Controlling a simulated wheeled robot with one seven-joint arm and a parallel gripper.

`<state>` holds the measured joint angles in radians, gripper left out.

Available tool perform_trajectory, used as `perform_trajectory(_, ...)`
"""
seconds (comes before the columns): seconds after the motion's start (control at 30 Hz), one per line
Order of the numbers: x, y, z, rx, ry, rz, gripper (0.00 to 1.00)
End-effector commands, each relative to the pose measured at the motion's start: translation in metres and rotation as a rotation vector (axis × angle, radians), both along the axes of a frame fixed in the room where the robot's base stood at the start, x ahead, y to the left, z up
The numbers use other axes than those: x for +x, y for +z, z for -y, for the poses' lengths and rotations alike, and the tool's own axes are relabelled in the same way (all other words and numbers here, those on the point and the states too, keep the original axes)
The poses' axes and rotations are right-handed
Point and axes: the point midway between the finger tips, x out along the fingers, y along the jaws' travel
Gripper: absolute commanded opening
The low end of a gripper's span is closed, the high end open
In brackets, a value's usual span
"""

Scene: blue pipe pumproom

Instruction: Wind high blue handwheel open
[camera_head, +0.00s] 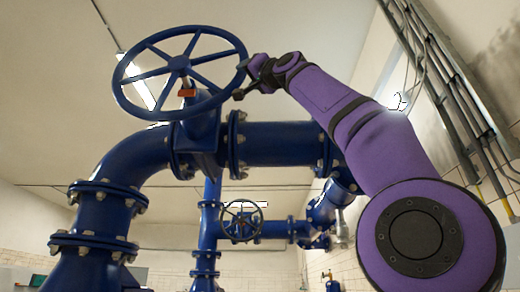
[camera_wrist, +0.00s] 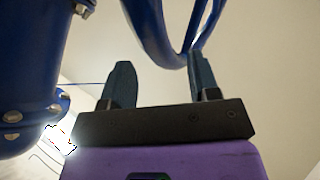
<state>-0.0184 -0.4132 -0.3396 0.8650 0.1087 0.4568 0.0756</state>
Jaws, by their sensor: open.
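The high blue handwheel (camera_head: 179,63) is a spoked wheel on top of a blue valve, at the upper left of the head view. In the wrist view, the wheel's curved rim (camera_wrist: 158,30) comes down between the two fingers of my gripper (camera_wrist: 160,64), closer to the right finger. The rim overlaps the right fingertip in the picture; I cannot tell whether they touch.
A thick blue pipe (camera_head: 280,144) with bolted flanges runs below the wheel. Conduits (camera_head: 445,80) run along the right wall. A blue flanged pipe (camera_wrist: 30,75) fills the wrist view's left side.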

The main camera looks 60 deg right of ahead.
Motion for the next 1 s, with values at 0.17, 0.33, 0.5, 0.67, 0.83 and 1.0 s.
perform_trajectory(0.17,-0.020,-0.015,-0.006,0.001,-0.002,0.000,0.56)
perform_trajectory(0.33,-0.033,-0.025,-0.010,0.001,-0.002,0.000,0.56)
perform_trajectory(0.5,-0.037,-0.030,-0.012,0.001,-0.001,0.000,0.56)
perform_trajectory(0.67,-0.038,-0.031,-0.013,0.001,0.001,0.000,0.56)
perform_trajectory(0.83,-0.038,-0.031,-0.013,0.001,0.000,0.000,0.57)
perform_trajectory(1.0,-0.036,-0.032,-0.013,0.002,0.001,-0.005,0.57)
